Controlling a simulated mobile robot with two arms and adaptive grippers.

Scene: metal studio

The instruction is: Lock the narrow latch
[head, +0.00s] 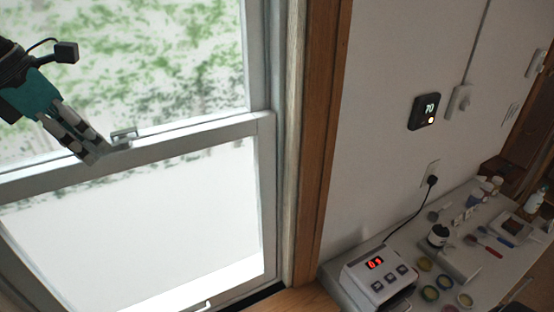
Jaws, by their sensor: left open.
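The narrow latch (124,135) is a small grey metal piece on top of the window's middle rail (200,134). My left gripper (97,155) comes in from the upper left, with its fingertips at the rail just left of the latch. It is open. Its fingers overlap part of the latch area, so I cannot tell whether they touch it. I cannot make out which way the latch's lever is turned. My right gripper is not in view.
A brown wooden frame (322,140) borders the window on the right. On the wall are a black thermostat (424,111) and an outlet (430,172). A white device with red digits (375,275) stands on a cluttered bench at the lower right.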

